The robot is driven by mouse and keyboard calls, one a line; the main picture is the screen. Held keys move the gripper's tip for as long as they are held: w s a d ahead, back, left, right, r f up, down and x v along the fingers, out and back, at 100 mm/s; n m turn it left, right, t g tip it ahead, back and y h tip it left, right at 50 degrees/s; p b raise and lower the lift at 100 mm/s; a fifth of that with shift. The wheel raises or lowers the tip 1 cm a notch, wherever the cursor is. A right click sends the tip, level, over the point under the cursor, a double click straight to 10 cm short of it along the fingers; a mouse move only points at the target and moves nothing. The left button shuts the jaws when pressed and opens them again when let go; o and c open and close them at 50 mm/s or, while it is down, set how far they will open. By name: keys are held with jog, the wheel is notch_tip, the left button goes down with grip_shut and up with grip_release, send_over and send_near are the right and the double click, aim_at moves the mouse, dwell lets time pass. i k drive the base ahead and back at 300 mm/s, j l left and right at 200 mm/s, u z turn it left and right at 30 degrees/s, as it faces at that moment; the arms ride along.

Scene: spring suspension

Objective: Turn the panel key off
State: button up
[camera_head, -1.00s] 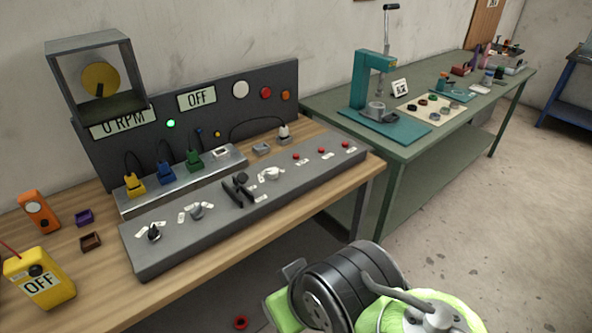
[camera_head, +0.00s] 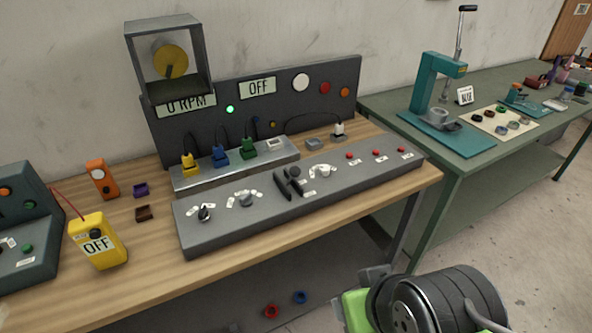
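A sloped grey control panel (camera_head: 225,228) lies along the front of the wooden bench. It carries a dark knob (camera_head: 204,213) at its left, a grey knob (camera_head: 246,199), black levers (camera_head: 288,182) and a pale knob (camera_head: 320,171). Small white labels sit around the knobs; I cannot read them or tell which control is the key. The upright board behind has a sign reading OFF (camera_head: 257,88), a display reading 0 RPM (camera_head: 186,105) and a lit green lamp (camera_head: 230,109). My green and dark arm parts show at the lower right, apart from the panel; no gripper fingers show.
A yellow meter reading OFF (camera_head: 97,241) and an orange device (camera_head: 101,178) stand on the bench at left, near a dark switch box (camera_head: 25,232). A green table (camera_head: 440,150) with a teal press (camera_head: 435,90) stands right. Red and blue rings lie below.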

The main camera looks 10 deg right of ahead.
aim_at(202, 216)
jog(key=i+u, duration=0.45)
jog(key=u, duration=0.3)
jog(key=i+l+u, duration=0.15)
jog(key=u, duration=0.2)
jog(key=i, duration=0.1)
